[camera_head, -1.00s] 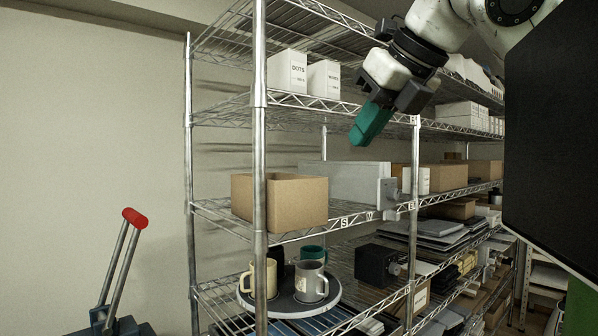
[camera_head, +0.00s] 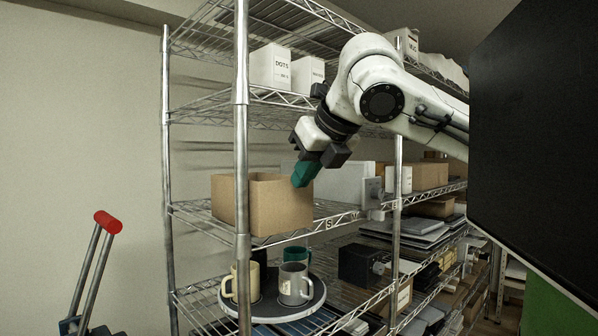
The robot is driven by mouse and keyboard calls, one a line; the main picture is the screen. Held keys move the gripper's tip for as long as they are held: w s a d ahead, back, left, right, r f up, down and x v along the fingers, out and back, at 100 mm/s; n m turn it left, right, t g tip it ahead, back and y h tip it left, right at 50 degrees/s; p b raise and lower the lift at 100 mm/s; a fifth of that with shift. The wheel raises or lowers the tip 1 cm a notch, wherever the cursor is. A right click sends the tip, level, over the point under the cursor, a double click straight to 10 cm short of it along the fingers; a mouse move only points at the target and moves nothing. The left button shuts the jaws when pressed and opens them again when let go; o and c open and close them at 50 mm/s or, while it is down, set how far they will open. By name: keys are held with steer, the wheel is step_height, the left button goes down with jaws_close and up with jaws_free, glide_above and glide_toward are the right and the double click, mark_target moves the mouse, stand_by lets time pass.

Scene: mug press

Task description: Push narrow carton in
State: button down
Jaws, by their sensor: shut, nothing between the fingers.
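My gripper (camera_head: 302,176), with teal fingers, is shut and empty. Its tips point down and overlap the upper right corner of an open brown carton (camera_head: 282,212) in the picture. I cannot tell whether they touch. The brown carton stands on the middle shelf near its front edge. A long pale grey box (camera_head: 345,184) lies to its right, partly behind my gripper. I cannot tell for sure which carton is the narrow one.
A shelf post (camera_head: 242,150) stands in front of the brown carton. Below, a round tray (camera_head: 270,312) holds a cream mug (camera_head: 240,282), a grey mug (camera_head: 295,284) and a green mug (camera_head: 297,256). A black box (camera_head: 362,264) stands to their right. A red-handled cart (camera_head: 107,222) is at left.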

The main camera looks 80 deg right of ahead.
steer(key=shift+w+d, duration=0.5)
steer(key=shift+w, duration=0.05)
steer(key=shift+w+d+r+p, duration=0.1)
steer(key=shift+w+d+p, duration=0.1)
steer(key=shift+w+p, duration=0.15)
steer(key=shift+w+d+p, duration=0.45)
steer(key=shift+w+d, duration=0.45)
steer(key=shift+w, duration=0.05)
steer(key=shift+a+f, duration=0.1)
steer(key=shift+f, duration=0.1)
